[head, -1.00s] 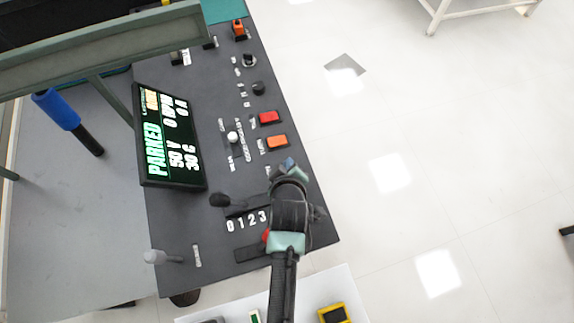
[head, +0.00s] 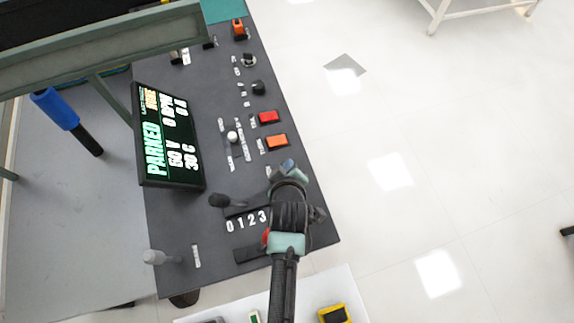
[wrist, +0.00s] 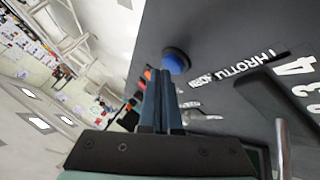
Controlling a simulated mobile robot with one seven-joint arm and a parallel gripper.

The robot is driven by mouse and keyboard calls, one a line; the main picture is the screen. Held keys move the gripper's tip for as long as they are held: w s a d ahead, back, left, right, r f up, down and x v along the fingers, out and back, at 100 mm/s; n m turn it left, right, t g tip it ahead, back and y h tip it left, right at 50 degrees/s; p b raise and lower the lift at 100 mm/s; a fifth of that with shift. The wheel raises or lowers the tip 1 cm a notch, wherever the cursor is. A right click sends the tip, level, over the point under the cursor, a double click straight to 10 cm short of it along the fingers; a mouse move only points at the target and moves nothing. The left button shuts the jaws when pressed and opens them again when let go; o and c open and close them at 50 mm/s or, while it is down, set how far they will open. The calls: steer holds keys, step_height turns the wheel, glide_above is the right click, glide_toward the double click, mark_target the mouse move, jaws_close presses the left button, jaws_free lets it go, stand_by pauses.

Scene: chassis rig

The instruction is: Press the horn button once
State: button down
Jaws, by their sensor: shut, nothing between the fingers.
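The blue round button (wrist: 176,61) sits on the dark panel in the wrist view, with a white label reading HORN (wrist: 206,80) beside it. My gripper (wrist: 163,74) is shut and empty, its two dark fingers side by side. Their tips show just below and left of the button in the picture; I cannot tell whether they touch it. In the head view my gripper (head: 288,168) is over the right edge of the panel and I cannot make out the button there, as my gripper covers that spot.
A lit display (head: 168,135) reading PARKED stands left. Open floor lies to the right.

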steer(key=shift+f+b, duration=0.35)
steer(key=shift+f, duration=0.1)
stand_by(0.4)
steer(key=shift+r, duration=0.1)
steer(key=shift+r+p, duration=0.75)
steer(key=shift+p, duration=0.15)
step_height(320, 180, up, 5)
steer(key=p, duration=0.5)
stand_by(0.7)
